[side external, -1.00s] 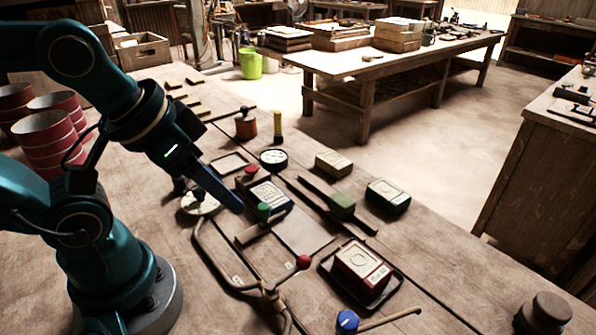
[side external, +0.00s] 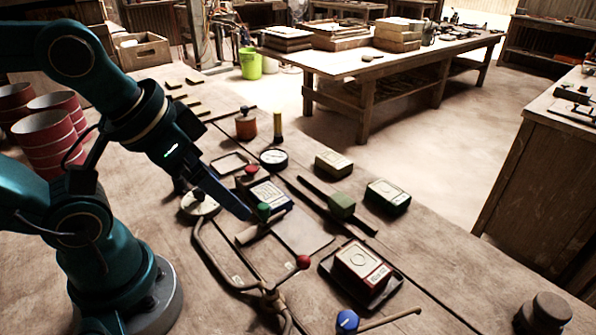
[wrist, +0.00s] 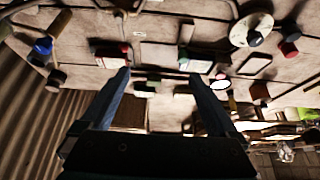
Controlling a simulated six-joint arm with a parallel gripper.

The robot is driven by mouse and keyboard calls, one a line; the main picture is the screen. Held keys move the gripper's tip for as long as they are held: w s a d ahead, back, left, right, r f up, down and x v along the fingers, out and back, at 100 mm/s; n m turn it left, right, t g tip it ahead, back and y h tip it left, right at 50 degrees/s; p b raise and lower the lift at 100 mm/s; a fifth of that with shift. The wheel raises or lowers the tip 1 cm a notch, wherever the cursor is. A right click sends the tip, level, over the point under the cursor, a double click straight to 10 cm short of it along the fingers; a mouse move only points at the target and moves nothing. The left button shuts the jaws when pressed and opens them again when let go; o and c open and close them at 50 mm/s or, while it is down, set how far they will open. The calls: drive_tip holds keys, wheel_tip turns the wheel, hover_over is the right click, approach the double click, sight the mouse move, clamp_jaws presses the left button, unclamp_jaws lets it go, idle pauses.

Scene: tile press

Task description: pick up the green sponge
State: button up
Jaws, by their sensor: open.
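A small green block (side external: 342,205), which looks like the green sponge, sits on a dark rail right of the press plate in the side view. In the wrist view it is a small green patch (wrist: 153,77) between the finger ends in the picture.
A green box with a pale top (side external: 388,197) and a cream box (side external: 333,163) lie beyond the rail. A red box (side external: 362,266) sits on a dark tray nearer.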

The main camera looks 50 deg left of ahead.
drive_tip(key=w+r+t, duration=0.2)
drive_tip(key=w+r, duration=0.2)
drive_tip(key=w, duration=0.2)
drive_tip(key=g, duration=0.3)
hover_over(342, 199)
drive_tip(key=s, duration=0.2)
drive_tip(key=f, duration=1.2)
drive_tip(key=shift+s+f, duration=0.2)
drive_tip(key=shift+f, duration=0.1)
drive_tip(key=shift+x, duration=2.4)
drive_tip(key=c, duration=1.4)
drive_tip(key=shift+c, duration=0.2)
